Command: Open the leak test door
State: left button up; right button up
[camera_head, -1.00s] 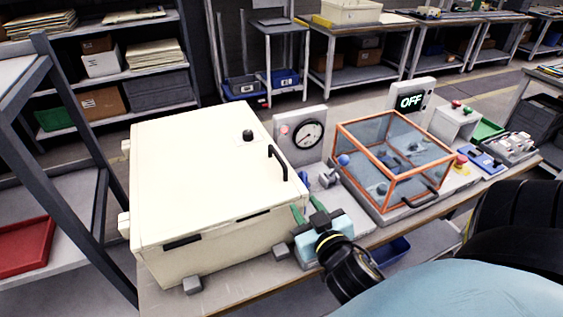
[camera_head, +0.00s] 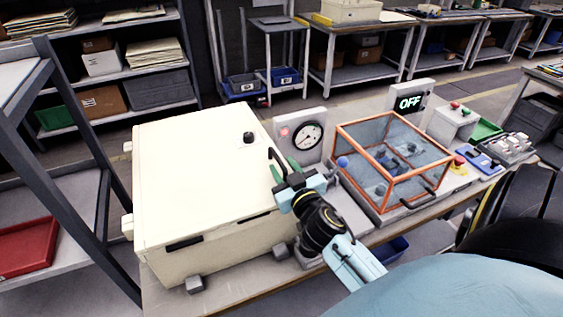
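The cream cabinet (camera_head: 200,185) stands at the left of the bench, its large cream door panel facing up and toward me. A black bar handle (camera_head: 274,156) is on the door's right side, and a black knob (camera_head: 248,138) sits above it. My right gripper (camera_head: 284,170) is at the lower end of the handle. Its green fingertips are apart, one on each side of the handle; whether they touch it I cannot tell. The gripper body hides the handle's lower end. The door looks closed. My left gripper is not in view.
A round gauge (camera_head: 308,135) stands right of the cabinet. A grey rack (camera_head: 75,170) stands close on the left.

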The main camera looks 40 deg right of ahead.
jog(key=shift+x, duration=0.9)
grip_shut()
